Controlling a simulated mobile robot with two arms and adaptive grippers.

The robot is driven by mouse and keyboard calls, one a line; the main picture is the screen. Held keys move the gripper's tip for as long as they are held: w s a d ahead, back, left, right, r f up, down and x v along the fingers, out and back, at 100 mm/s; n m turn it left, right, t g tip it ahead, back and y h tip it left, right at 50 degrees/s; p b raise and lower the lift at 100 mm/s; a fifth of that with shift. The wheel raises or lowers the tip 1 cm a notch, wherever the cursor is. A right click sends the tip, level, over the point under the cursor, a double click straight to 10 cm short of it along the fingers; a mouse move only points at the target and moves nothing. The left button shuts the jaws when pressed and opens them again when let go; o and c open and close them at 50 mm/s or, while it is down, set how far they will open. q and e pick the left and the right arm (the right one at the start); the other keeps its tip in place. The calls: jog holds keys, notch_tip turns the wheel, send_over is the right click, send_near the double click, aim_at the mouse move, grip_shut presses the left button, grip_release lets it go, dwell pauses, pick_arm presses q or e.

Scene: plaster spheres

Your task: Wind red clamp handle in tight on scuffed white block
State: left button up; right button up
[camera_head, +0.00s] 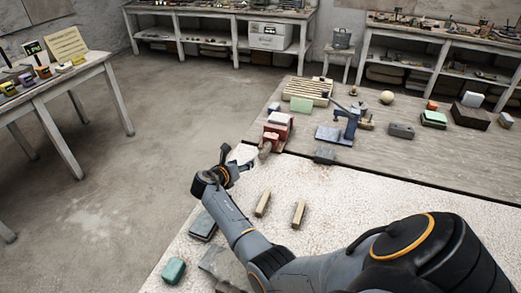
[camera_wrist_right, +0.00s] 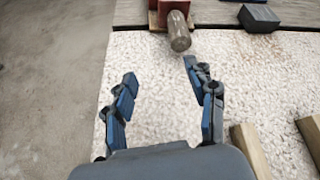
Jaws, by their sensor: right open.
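A red clamp (camera_head: 278,127) stands near the front left corner of the wooden bench top, with a pale piece on its top. Its rounded, brownish-grey handle end (camera_head: 265,150) points toward the near table; the handle also shows in the right wrist view (camera_wrist_right: 179,33), below the red body (camera_wrist_right: 172,8). My right gripper (camera_head: 242,165) is open and empty over the near table's far left corner, short of the handle and apart from it; its spread fingers show in the wrist view (camera_wrist_right: 160,72). I cannot tell which pale piece is the scuffed white block. My left gripper is not in view.
Two wooden bars (camera_head: 262,204) and a dark block (camera_head: 203,226) lie on the pale, rough near table (camera_head: 340,205). A blue-grey vise (camera_head: 345,125) and a dark block (camera_head: 325,156) stand right of the clamp. Open floor lies to the left.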

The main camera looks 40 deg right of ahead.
aim_at(260, 155)
jog(key=shift+s+a+r+n+g+h+p, duration=0.1)
jog(key=shift+a+r+n+g+h+p, duration=0.15)
jog(key=shift+n+p, duration=0.3)
jog(key=shift+a+r+n+g+h+p, duration=0.15)
jog(key=shift+a+n+g+h+p, duration=0.15)
jog(key=shift+n+p, duration=0.25)
jog(key=shift+s+d+n+h, duration=0.1)
jog(key=shift+s+n+h, duration=0.15)
jog(key=shift+s+n, duration=0.05)
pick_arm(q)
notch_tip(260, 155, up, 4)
pick_arm(e)
jog(key=shift+s+d+p, duration=0.2)
jog(key=shift+p, duration=0.1)
jog(key=shift+s+d+g, duration=0.1)
jog(key=shift+d+g, duration=0.15)
jog(key=shift+g, duration=0.1)
jog(key=b+x, duration=0.7)
jog(key=x, duration=0.5)
jog(key=shift+f, duration=0.15)
jog(key=shift+w+d+b, duration=0.2)
jog(key=shift+d+b, duration=0.2)
jog(key=shift+d, duration=0.25)
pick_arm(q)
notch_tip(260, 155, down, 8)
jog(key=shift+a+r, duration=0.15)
